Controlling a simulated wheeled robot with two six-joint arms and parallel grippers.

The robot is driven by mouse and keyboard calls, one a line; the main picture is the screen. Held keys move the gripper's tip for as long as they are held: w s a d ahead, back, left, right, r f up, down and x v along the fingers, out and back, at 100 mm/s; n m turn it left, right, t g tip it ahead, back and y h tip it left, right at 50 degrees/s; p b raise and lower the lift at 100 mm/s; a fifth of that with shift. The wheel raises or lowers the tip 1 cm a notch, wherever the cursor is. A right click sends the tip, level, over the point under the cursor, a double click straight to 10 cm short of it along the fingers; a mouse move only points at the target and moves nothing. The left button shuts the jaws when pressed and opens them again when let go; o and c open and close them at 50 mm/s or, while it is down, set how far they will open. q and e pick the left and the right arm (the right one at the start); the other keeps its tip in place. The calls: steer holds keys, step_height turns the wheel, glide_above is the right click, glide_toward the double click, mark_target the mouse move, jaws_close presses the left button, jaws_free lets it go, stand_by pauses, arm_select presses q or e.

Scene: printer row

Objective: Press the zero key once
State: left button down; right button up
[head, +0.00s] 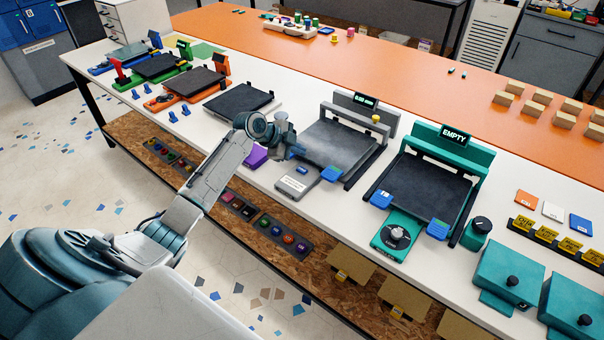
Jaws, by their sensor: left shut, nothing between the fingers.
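A grey machine with a flat dark plate (338,142) stands mid-table, with a small lit display (366,99) on its rear bar. At its front left is a grey control box (312,181) with a white label and a small blue-grey key (302,170); the lettering is too small to read, so I cannot confirm this is the zero key. My left gripper (295,151) is shut and empty, just above and behind that box, close to the plate's left edge. It appears apart from the key. My right gripper is out of view.
A teal machine (402,206) with an "EMPTY" display (455,134) stands to the right. A purple block (255,157) lies beside my left wrist. More printers (190,84) line the table's left. Teal boxes (508,275) stand at the right front.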

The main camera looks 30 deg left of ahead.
mark_target(299, 170)
arm_select(q)
step_height(299, 170, down, 4)
steer(key=shift+f+b, duration=0.1)
steer(key=shift+b, duration=1)
steer(key=shift+f, duration=0.25)
steer(key=shift+r, duration=0.1)
stand_by(0.6)
